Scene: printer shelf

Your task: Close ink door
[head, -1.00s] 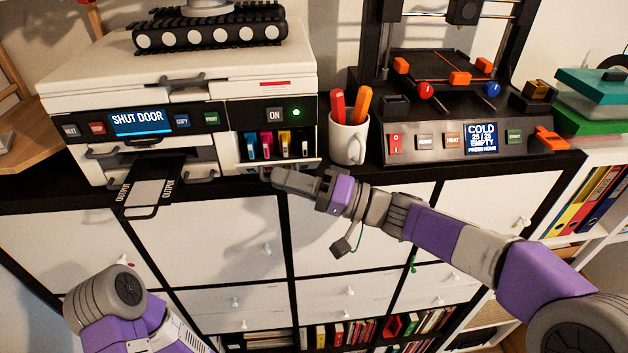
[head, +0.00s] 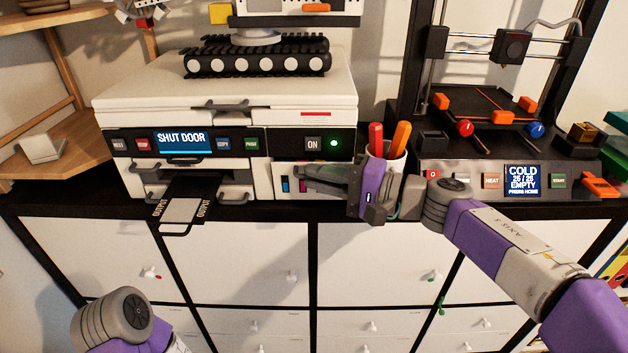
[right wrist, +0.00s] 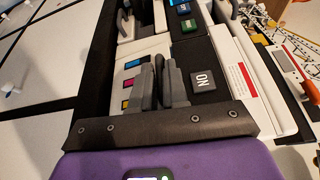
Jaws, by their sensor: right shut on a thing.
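The white printer (head: 225,95) stands on the cabinet top, and its screen (head: 182,142) reads SHUT DOOR. The ink door (head: 284,194) is at the printer's lower right, below the ON button. It looks raised, with colored ink marks on its white face; I cannot tell if it is fully shut. My right gripper (head: 303,176) is at the door front and hides much of it. In the right wrist view the fingers (right wrist: 162,68) are close together against the door (right wrist: 128,84), shut on it. My left arm shows at lower left, its gripper out of view.
A mug (head: 393,160) with orange and red pens stands just behind my right wrist. A 3D printer (head: 495,120) is to the right. The paper output tray (head: 183,210) juts out left of the ink door. Cabinet fronts lie below.

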